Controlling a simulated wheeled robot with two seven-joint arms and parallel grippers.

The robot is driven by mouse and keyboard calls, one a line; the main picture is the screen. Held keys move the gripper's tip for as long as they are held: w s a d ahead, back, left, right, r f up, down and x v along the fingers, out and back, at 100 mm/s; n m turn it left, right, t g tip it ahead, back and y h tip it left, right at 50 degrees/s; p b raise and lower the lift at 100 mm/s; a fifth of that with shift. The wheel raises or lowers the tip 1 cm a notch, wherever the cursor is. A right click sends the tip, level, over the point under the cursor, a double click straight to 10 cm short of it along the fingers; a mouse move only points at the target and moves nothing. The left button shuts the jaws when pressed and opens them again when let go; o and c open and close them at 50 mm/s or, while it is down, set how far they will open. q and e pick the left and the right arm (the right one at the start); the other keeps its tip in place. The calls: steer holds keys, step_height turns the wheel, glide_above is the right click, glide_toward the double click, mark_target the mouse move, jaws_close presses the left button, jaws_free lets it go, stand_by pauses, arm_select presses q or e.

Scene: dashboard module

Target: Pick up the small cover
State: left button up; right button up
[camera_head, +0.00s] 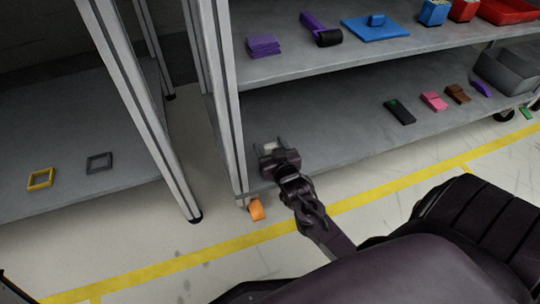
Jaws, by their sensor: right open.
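My right gripper (270,146) is open over the left end of the lower shelf of the right rack. A small pale piece (269,148) shows between its fingers. It may be the small cover, but it is too small and too much hidden by the gripper to be sure. I cannot tell whether the fingers touch it. My left gripper is not in view.
An orange piece (256,209) is by the rack post. Yellow and grey frames (40,179) lie on the left shelf.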

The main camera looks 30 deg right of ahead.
steer(key=shift+x, duration=0.95)
steer(key=shift+r, duration=0.1)
steer(key=shift+c, duration=0.3)
steer(key=c, duration=1)
